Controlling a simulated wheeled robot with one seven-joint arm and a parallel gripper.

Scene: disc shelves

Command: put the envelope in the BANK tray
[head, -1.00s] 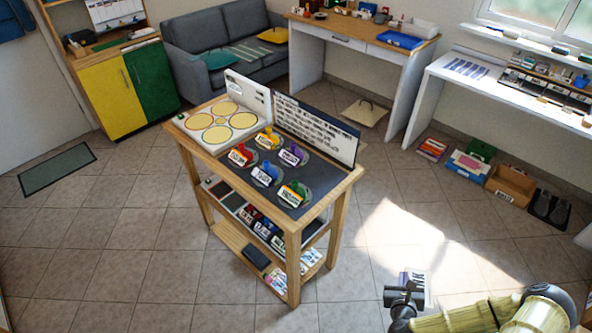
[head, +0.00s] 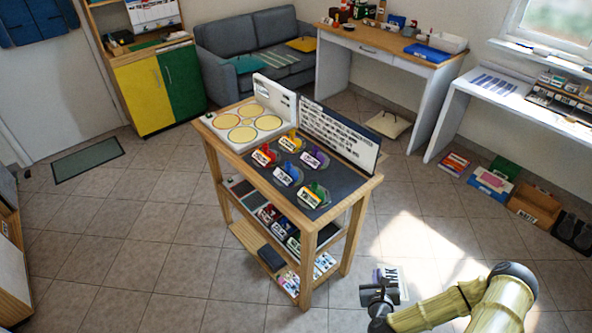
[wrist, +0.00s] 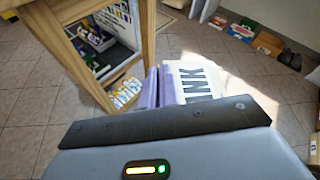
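The envelope (head: 402,284) is white with a purple part and large dark letters, of which "NK" is readable. In the wrist view the envelope (wrist: 195,82) stands out beyond the gripper's dark front edge. My gripper (head: 380,290) is at the lower right of the head view, above the tiled floor, and appears shut on the envelope's near end; the fingertips are mostly hidden. A row of dark trays with small white labels (head: 560,108) stands on the white desk at the right. The labels are too small to read, so I cannot tell which is BANK.
A wooden shelf table (head: 368,188) with discs stands left of my gripper. The white desk (head: 462,90) is at the right edge, with boxes (head: 492,184) and a WASTE bin (head: 533,207) on the floor beside it. Open tiled floor lies between.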

